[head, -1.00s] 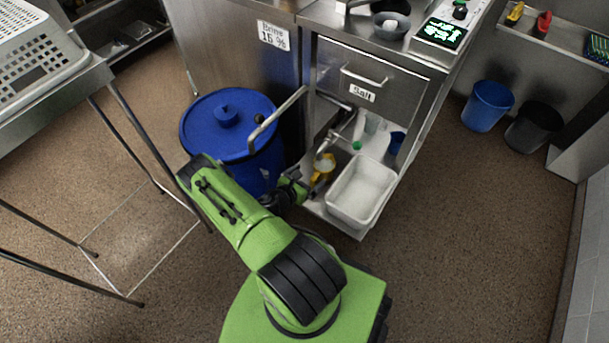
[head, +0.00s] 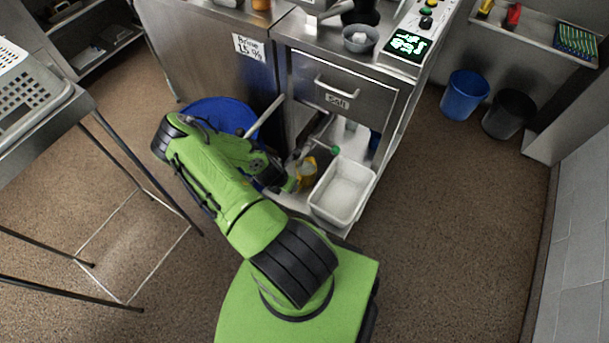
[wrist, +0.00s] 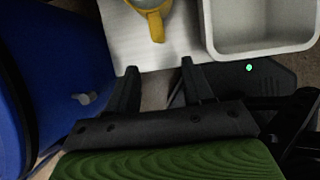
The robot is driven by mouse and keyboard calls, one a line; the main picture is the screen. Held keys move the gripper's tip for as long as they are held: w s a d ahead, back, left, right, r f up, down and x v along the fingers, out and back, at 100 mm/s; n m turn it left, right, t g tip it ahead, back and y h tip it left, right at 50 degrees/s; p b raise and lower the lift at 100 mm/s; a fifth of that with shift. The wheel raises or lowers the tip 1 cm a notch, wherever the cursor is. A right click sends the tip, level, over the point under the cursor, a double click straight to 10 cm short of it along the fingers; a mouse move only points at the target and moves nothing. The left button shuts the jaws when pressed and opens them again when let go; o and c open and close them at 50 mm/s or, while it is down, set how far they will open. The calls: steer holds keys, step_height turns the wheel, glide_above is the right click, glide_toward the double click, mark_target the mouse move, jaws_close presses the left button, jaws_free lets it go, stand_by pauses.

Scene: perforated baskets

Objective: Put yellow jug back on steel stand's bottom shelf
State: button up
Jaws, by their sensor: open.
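The yellow jug (head: 307,170) stands on the bottom shelf (head: 288,200) of the steel stand (head: 345,95), left of a white tub. In the wrist view the jug's yellow handle (wrist: 157,26) points toward my gripper (wrist: 158,66). My gripper is open and empty, its two dark fingertips short of the handle with a gap between. The wrist view also shows the shelf's pale surface (wrist: 122,40) under the jug. In the head view my arm hides most of the gripper, and the upper part of the jug is cut off in the wrist view.
The white tub (head: 342,190) sits right beside the jug. A blue barrel (head: 222,113) stands close on the left. A drawer (head: 340,85) labelled Salt is above the shelf, with a metal bar (head: 264,116) sticking out nearby.

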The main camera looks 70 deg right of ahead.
mark_target(303, 177)
steer(key=b+x, duration=0.3)
steer(key=x, duration=0.5)
steer(key=shift+f, duration=0.2)
steer(key=b+x, duration=0.3)
steer(key=x, duration=0.2)
steer(key=shift+w+d+f, duration=0.1)
steer(key=shift+f, duration=0.1)
steer(key=shift+r, duration=0.1)
jaws_close()
